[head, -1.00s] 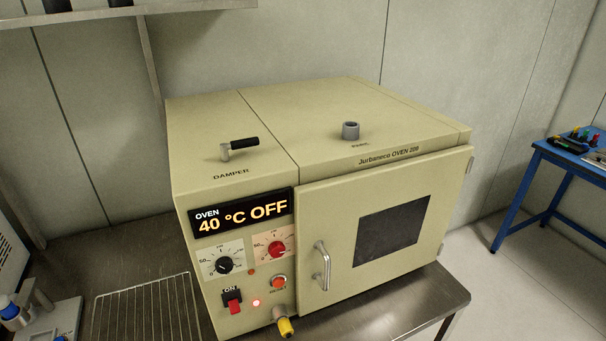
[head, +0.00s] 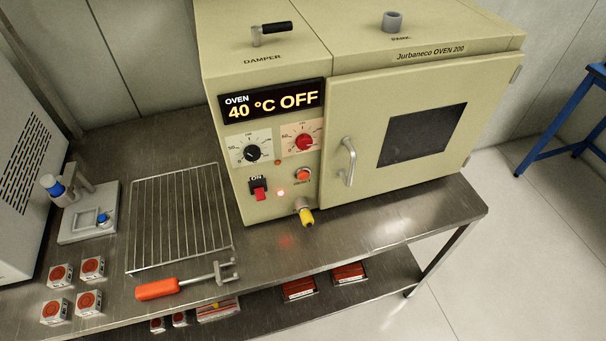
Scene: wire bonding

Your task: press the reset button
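The reset button (head: 303,174) is a round orange-red button on the oven's front panel, below the red dial and left of the door handle. The label under it is too small to read clearly. The beige oven (head: 424,73) stands on a steel bench with its door shut. Its display (head: 272,101) reads "OVEN 40 °C OFF". A red rocker switch (head: 259,189) marked ON is further left. Neither of my grippers is in view.
A yellow-tipped fitting (head: 306,217) sticks out below the button. A wire rack (head: 180,220), an orange-handled tool (head: 157,289) and several small boxes (head: 92,267) lie on the bench (head: 350,215) to the left. The door handle (head: 348,161) projects at the right.

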